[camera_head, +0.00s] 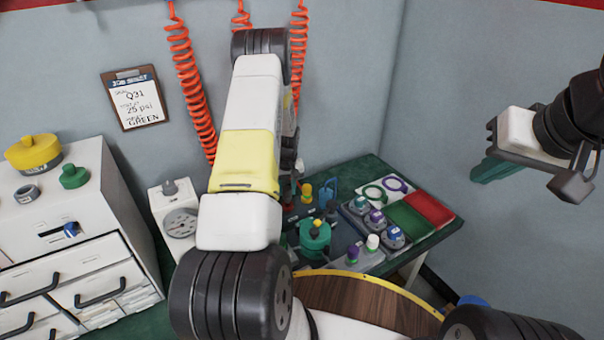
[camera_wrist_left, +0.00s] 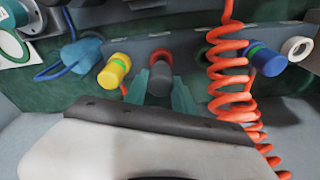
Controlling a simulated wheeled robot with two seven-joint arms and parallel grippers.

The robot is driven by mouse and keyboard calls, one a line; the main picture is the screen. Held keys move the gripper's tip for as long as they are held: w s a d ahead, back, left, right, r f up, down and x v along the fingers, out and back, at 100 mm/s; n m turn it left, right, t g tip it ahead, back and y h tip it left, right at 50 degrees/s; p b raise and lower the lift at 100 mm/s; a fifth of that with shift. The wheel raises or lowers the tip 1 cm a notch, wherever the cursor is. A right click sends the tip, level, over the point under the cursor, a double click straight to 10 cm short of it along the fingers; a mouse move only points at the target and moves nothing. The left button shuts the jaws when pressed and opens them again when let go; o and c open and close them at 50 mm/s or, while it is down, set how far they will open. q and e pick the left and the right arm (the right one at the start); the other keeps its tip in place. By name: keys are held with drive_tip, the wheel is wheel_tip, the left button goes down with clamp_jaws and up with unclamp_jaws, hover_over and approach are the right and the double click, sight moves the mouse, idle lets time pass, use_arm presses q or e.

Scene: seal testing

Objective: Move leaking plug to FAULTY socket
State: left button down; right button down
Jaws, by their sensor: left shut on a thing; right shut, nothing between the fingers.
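In the left wrist view, my left gripper (camera_wrist_left: 160,88) has its two teal fingers closed around a plug with a grey end and a red collar (camera_wrist_left: 160,67). A yellow plug (camera_wrist_left: 115,70) is just left of it, and a blue plug with a green ring (camera_wrist_left: 266,60) is to the right; both sit along a grey panel (camera_wrist_left: 140,42). In the head view my left arm hides most of the left gripper and the held plug. I cannot read any FAULTY label. My right gripper (camera_head: 492,168) is shut and empty, held in the air at the right.
An orange coiled hose (camera_wrist_left: 228,70) hangs close to the right of the left gripper. The green bench (camera_head: 350,172) holds a green device (camera_head: 315,238), several capped parts, and green and red pads (camera_head: 428,207). A drawer cabinet (camera_head: 75,260) and a gauge (camera_head: 180,222) stand left.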

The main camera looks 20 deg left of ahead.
use_arm(q)
drive_tip(key=shift+f, duration=1.35)
drive_tip(key=c, duration=0.9)
unclamp_jaws()
drive_tip(key=shift+c, duration=0.2)
drive_tip(key=shift+s+d+r, duration=0.1)
drive_tip(key=shift+s+r, duration=0.05)
drive_tip(key=shift+r, duration=1.15)
drive_tip(key=shift+s+d+r, duration=0.1)
drive_tip(key=shift+s+r, duration=0.1)
drive_tip(key=shift+r, duration=1.05)
drive_tip(key=shift+s+d+r, duration=0.1)
drive_tip(key=shift+s+r, duration=0.05)
drive_tip(key=shift+r, duration=1.15)
